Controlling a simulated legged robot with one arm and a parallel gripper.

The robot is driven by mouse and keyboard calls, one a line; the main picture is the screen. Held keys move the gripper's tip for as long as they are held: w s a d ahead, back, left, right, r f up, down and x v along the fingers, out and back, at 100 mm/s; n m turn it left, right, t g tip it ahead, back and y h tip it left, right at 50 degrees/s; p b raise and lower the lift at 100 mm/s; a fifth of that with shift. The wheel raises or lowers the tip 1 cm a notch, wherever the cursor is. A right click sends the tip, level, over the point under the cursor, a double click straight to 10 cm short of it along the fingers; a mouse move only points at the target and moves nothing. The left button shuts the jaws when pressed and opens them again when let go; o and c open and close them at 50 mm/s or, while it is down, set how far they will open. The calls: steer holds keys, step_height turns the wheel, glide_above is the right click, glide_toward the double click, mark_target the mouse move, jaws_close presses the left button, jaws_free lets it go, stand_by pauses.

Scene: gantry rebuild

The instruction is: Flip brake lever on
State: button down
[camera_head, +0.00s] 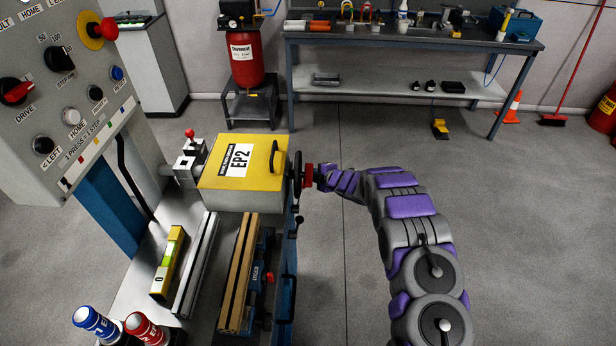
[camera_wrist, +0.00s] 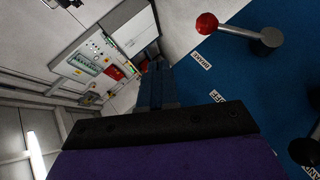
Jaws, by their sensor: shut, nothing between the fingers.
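The brake lever (camera_wrist: 238,30) shows in the wrist view at the upper right. It has a red ball at its left end and a grey rod running to a round grey pivot. It is on a blue panel (camera_wrist: 235,75) with a "BRAKE" label and an "OFF" label. My gripper (camera_wrist: 157,88) is shut and empty, left of the lever and apart from its red ball in that picture. In the head view my gripper (camera_head: 324,177) is at the machine's right side, by a dark handwheel (camera_head: 298,175) and a red part. The lever cannot be clearly made out there.
A control panel (camera_head: 60,85) stands at the upper left. A workbench (camera_head: 400,40) is at the back. The floor right of my arm is clear.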

steer(key=r, duration=0.1)
steer(key=s+d+r, duration=0.1)
steer(key=d+r, duration=0.1)
steer(key=r, duration=0.1)
steer(key=shift+s+d+p, duration=0.25)
steer(key=shift+s+p, duration=0.1)
steer(key=shift+d, duration=0.1)
